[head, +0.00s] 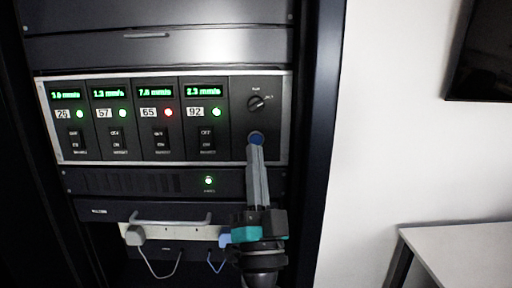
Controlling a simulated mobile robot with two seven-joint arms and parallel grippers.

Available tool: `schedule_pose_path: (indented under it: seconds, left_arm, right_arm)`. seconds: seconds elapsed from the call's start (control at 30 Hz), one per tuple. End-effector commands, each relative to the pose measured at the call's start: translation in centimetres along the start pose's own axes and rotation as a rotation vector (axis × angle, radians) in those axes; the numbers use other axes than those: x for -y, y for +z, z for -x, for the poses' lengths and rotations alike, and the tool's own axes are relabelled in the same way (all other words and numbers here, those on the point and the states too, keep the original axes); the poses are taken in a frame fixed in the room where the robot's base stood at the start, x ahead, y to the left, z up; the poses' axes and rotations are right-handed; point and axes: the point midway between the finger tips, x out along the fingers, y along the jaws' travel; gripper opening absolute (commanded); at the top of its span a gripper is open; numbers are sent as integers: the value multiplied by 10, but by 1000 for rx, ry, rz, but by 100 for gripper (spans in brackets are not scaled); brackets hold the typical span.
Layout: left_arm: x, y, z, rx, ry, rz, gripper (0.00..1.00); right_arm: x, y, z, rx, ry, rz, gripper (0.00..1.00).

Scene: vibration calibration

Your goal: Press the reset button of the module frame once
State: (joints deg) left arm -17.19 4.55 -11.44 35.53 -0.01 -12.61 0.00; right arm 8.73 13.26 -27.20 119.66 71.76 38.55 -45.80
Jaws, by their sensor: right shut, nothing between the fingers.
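The module frame (285,88) is a light-edged panel in the dark rack, with several modules and a control section at its right end. A round blue button (257,137) sits low on that right section, below a black rotary knob (256,103). My right gripper (256,147) is shut and empty, pointing up at the blue button. Its fingertips overlap the button's lower edge; I cannot tell whether they touch it. My left gripper is not in view.
The modules show green readouts; the third has a red lamp (168,112), the others green. Below are a vented unit (130,182) with a lit lamp, a drawer handle (170,221) and hanging cables. A white table (465,250) stands at the right.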

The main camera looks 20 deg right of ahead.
Motion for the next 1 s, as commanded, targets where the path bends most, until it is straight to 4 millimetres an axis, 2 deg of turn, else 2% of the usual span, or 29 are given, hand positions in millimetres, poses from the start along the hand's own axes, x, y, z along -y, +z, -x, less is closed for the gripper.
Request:
schedule_pose_path:
  seconds: [0.3,1.0]
  left_arm:
    - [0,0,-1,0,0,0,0]
    - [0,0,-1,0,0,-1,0]
  right_arm:
    - [-13,13,-18,1,-1,0,0]
    - [-14,14,-19,1,-1,0,0]
